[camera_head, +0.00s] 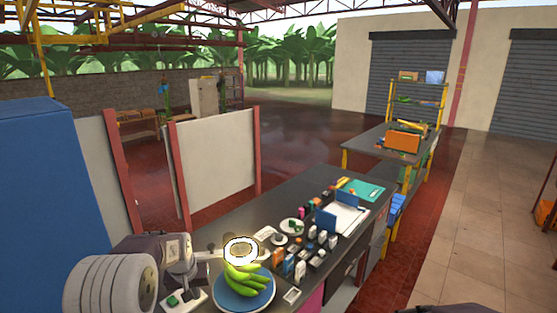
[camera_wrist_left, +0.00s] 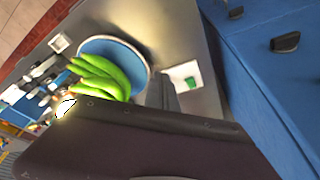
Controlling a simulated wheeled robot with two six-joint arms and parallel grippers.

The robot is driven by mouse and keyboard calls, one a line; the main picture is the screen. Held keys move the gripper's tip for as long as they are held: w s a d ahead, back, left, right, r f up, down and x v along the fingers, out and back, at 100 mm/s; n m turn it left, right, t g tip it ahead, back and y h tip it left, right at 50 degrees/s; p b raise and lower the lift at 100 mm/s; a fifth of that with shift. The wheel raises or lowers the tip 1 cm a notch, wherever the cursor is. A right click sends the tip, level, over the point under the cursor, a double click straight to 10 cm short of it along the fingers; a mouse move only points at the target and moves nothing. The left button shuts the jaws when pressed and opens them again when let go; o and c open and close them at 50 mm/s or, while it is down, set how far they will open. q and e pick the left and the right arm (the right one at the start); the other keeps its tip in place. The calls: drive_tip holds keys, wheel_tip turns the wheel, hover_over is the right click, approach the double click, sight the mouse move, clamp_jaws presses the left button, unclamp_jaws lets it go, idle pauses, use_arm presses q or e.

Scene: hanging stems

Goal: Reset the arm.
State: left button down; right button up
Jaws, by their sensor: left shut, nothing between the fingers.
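My left arm comes in from the lower left in the head view. Its left gripper (camera_head: 262,256) is shut and empty, just above and behind a bunch of green bananas (camera_head: 245,283). The bananas lie on a round blue plate (camera_head: 240,303) at the near end of the dark workbench (camera_head: 290,187). In the left wrist view the bananas (camera_wrist_left: 100,76) and the plate (camera_wrist_left: 128,50) show beyond a large dark part of mine, which hides the lower middle. A white ring (camera_head: 240,241) with a dark outline shows by the gripper.
Small bottles and boxes (camera_head: 300,268), a white dish (camera_head: 291,226), blue upright pieces (camera_head: 325,220) and a green board (camera_head: 361,190) crowd the bench. A white card with a green piece (camera_head: 186,299) lies beside the plate. A large blue block (camera_head: 45,190) stands left.

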use_arm(q)
drive_tip(key=s+d+f, duration=0.1)
drive_tip(key=s+d, duration=0.1)
drive_tip(key=s, duration=0.6)
drive_tip(key=s+d+f+m+g+b, duration=0.1)
drive_tip(key=s+d+f, duration=0.1)
drive_tip(key=s, duration=0.6)
drive_tip(key=s+d+f+g+b, duration=0.1)
drive_tip(key=s+d, duration=0.2)
drive_tip(key=s, duration=0.6)
drive_tip(key=shift+f+m+h, duration=0.25)
drive_tip(key=shift+m+h, duration=0.05)
drive_tip(key=shift+m, duration=0.1)
drive_tip(key=shift+s, duration=0.15)
